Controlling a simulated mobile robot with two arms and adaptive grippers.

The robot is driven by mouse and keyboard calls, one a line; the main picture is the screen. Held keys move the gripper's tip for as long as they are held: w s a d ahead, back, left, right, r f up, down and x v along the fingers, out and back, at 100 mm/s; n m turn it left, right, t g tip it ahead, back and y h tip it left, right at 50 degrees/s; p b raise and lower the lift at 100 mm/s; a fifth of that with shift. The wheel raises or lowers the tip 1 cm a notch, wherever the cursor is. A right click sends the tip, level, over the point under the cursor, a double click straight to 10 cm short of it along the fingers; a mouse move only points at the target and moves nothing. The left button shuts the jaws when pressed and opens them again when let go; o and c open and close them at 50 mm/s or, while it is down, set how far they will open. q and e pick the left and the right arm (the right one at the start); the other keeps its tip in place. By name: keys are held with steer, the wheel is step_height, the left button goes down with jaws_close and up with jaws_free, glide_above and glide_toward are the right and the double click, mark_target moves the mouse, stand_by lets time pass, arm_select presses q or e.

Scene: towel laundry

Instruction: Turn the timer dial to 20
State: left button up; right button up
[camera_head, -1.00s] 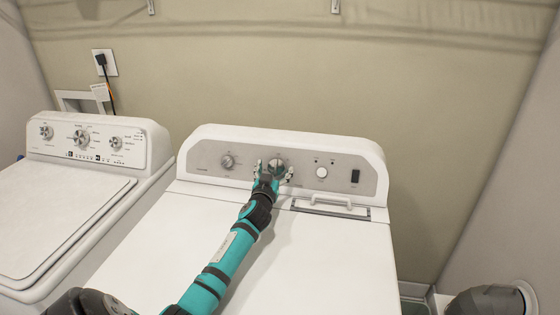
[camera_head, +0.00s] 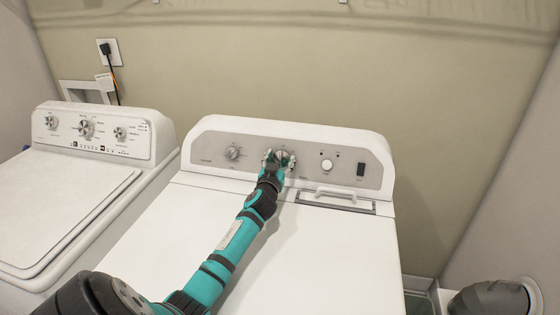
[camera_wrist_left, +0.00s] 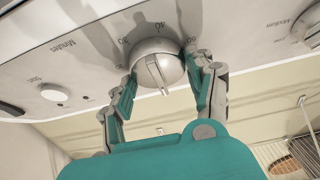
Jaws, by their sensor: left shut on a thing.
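The timer dial is a round silver knob with a raised bar across it, on the dryer's grey control panel; it shows in the wrist view (camera_wrist_left: 158,61) and the head view (camera_head: 282,154). Numbers are printed around it, with a 40 legible in the wrist view. The bar's narrow end points toward the bottom of that view, and the exact setting cannot be read. My left gripper (camera_head: 279,160) is shut on the dial, with one finger on each side in the wrist view (camera_wrist_left: 168,80). My right gripper is not in view.
The panel also has another knob (camera_head: 232,153), a white round button (camera_head: 327,165) and a black switch (camera_head: 361,170). A lint-filter handle (camera_head: 336,193) lies below on the white dryer top (camera_head: 330,245). A washer (camera_head: 60,205) stands to the left.

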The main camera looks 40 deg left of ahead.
arm_select(q)
steer(key=shift+r+m+h+p, duration=0.15)
steer(key=shift+m+h+p, duration=0.4)
steer(key=shift+m, duration=0.35)
steer(key=m+h+p, duration=0.1)
steer(key=m, duration=0.2)
steer(key=shift+r+t+p, duration=0.1)
steer(key=shift+t+p, duration=0.3)
steer(key=m+h+p, duration=0.3)
steer(key=m, duration=0.3)
steer(key=shift+p, duration=0.3)
steer(key=m+h+p, duration=0.1)
steer(key=m+p, duration=0.1)
steer(key=m, duration=0.1)
steer(key=shift+r+g+h, duration=0.1)
steer(key=shift+g+h, duration=0.15)
steer(key=shift+g, duration=0.15)
steer(key=m+g+h+p, duration=0.1)
steer(key=m+p, duration=0.2)
steer(key=m+g+h+p, duration=0.1)
steer(key=m+p, duration=0.2)
steer(key=shift+m, duration=0.3)
steer(key=shift+m+g+p, duration=0.5)
steer(key=shift+m+p, duration=0.5)
steer(key=shift+f+m+p, duration=0.25)
steer(key=shift+m+p, duration=0.05)
steer(key=shift+f, duration=0.1)
